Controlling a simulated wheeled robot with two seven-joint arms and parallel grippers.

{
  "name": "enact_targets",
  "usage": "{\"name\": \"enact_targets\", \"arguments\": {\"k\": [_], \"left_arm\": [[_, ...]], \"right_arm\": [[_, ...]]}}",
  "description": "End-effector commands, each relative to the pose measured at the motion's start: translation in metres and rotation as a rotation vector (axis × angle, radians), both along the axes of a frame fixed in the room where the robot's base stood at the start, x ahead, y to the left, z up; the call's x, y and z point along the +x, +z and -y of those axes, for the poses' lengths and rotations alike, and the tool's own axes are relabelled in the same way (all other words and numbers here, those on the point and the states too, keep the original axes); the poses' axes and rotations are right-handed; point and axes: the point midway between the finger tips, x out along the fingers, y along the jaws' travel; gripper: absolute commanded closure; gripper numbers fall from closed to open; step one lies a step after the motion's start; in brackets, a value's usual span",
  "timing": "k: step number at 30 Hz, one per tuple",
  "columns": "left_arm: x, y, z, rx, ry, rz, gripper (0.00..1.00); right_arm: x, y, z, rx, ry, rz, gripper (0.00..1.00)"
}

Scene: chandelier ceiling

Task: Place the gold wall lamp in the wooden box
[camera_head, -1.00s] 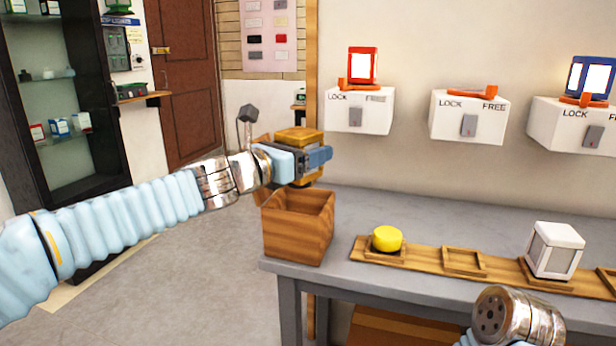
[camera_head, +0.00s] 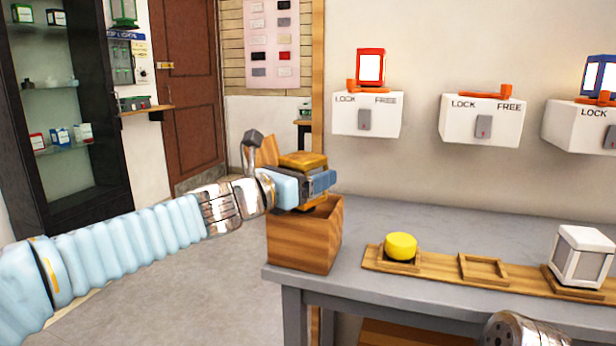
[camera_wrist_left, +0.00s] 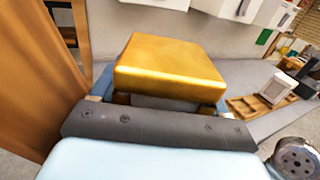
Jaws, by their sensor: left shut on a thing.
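The gold wall lamp (camera_head: 302,160) is held in my left gripper (camera_head: 318,186). Its gold top shows above the jaws, and a small gold part shows below them. The wooden box (camera_head: 303,240) is an open-topped box at the left end of the grey table. The gripper is right over the box mouth, and the lamp's lower end is at about rim height; whether it is inside is hidden. In the left wrist view, the lamp's square gold top (camera_wrist_left: 170,68) fills the middle, beyond the dark gripper body. My right gripper is out of view; only part of my right arm shows.
The grey table (camera_head: 400,220) bears a wooden tray (camera_head: 430,266) with a yellow round piece (camera_head: 401,246) and a white lantern (camera_head: 581,256). White lock boxes (camera_head: 366,115) hang on the wall above. A dark glass cabinet (camera_head: 70,120) stands at left.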

Motion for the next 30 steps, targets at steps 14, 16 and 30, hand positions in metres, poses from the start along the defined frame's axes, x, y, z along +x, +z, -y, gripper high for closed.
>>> {"name": "enact_targets", "arguments": {"k": [14,16,30], "left_arm": [[0.0,-0.006,0.0,0.0,0.0,0.0,0.15],[0.0,-0.006,0.0,0.0,0.0,0.0,0.15],[-0.015,0.006,-0.014,0.001,0.005,0.003,0.15]], "right_arm": [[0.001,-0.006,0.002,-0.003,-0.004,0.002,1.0],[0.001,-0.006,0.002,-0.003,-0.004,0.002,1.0],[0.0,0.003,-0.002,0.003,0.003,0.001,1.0]]}}
